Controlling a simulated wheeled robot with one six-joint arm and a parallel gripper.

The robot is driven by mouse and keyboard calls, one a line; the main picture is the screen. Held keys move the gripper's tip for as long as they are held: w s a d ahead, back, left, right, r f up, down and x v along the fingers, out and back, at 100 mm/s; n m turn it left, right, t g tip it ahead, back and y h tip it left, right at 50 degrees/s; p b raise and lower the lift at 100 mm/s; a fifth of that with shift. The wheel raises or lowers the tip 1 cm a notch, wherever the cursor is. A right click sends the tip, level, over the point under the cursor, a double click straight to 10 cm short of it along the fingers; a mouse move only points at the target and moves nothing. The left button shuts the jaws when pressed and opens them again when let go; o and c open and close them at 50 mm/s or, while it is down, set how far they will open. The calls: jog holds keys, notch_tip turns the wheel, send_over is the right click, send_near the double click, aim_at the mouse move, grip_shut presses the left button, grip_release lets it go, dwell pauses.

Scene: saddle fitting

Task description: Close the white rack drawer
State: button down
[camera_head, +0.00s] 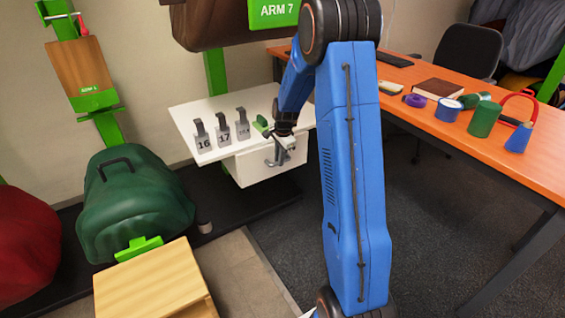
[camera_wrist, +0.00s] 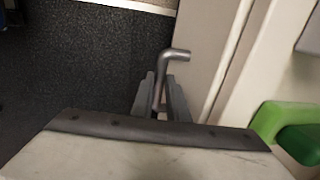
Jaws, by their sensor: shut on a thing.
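The white rack (camera_head: 185,115) stands against the back wall, with its white drawer (camera_head: 262,172) under the top at the right. My gripper (camera_head: 280,152) is at the drawer's front. In the wrist view, my gripper (camera_wrist: 160,100) has its two dark fingers shut on a grey bent metal handle (camera_wrist: 178,55). The handle's bent end sticks out beyond the fingers, beside a pale panel (camera_wrist: 205,45). The handle also shows at the drawer front in the head view (camera_head: 271,162). I cannot tell how far open the drawer is.
Grey tools marked 16 (camera_head: 203,140) and 17 (camera_head: 223,133) and another stand on the rack top, near a green item (camera_head: 261,124). An orange desk (camera_head: 400,85) with several items is at right. A green saddle (camera_head: 130,205) is at left. Dark floor lies between.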

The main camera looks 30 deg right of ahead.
jog(key=shift+w, duration=0.6)
jog(key=shift+r, duration=0.1)
jog(key=c, duration=1.7)
grip_release()
jog(key=shift+w, duration=0.1)
jog(key=s+r, duration=0.1)
jog(key=r, duration=0.4)
jog(key=s+r, duration=0.1)
jog(key=r, duration=0.5)
jog(key=s+r, duration=0.1)
jog(key=r, duration=0.5)
jog(key=shift+s, duration=0.1)
